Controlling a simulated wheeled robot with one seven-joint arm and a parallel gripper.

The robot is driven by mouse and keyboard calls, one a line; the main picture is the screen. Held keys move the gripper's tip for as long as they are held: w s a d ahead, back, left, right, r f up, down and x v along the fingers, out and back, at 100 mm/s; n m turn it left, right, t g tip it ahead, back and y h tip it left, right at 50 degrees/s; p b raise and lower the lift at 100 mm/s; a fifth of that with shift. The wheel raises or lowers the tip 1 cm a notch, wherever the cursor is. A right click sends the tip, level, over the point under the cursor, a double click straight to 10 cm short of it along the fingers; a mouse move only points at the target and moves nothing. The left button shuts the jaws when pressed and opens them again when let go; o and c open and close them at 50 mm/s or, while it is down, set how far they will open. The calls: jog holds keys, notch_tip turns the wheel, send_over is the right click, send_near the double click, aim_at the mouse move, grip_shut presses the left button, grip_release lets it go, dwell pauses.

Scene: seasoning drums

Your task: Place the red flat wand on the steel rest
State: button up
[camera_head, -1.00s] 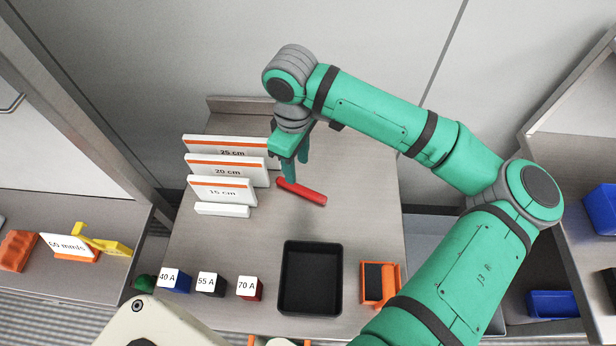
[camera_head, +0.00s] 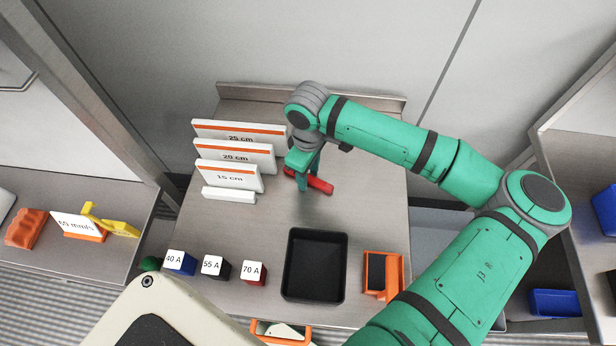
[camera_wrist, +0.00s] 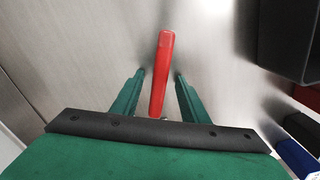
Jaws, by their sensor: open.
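The red flat wand (camera_head: 318,184) lies on the steel table to the right of the labelled white plates. It also shows in the wrist view (camera_wrist: 162,75), running lengthwise away from my gripper. My gripper (camera_head: 303,186) is open, low over the near-left end of the wand. In the wrist view the green fingers (camera_wrist: 158,78) stand one on each side of the wand's near end, with a gap on both sides. I cannot make out for certain which thing is the steel rest.
White plates marked 15, 20 and 25 cm (camera_head: 232,176) stand just left of my gripper. A black tray (camera_head: 343,266) and an orange holder (camera_head: 394,275) are in front. Cubes marked 40 A (camera_head: 181,262), 55 A (camera_head: 216,267) and 70 A (camera_head: 254,272) sit left of the tray.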

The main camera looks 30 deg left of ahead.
jog(key=shift+c, duration=0.3)
grip_shut()
jog(key=shift+r, duration=0.5)
notch_tip(320, 180, up, 2)
jog(key=shift+r, duration=0.2)
jog(key=s+d+r, duration=0.6)
jog(key=d+r, duration=0.3)
jog(key=d, duration=0.3)
jog(key=shift+s+d+r, duration=0.15)
jog(key=shift+s+r, duration=0.15)
jog(key=shift+s, duration=0.05)
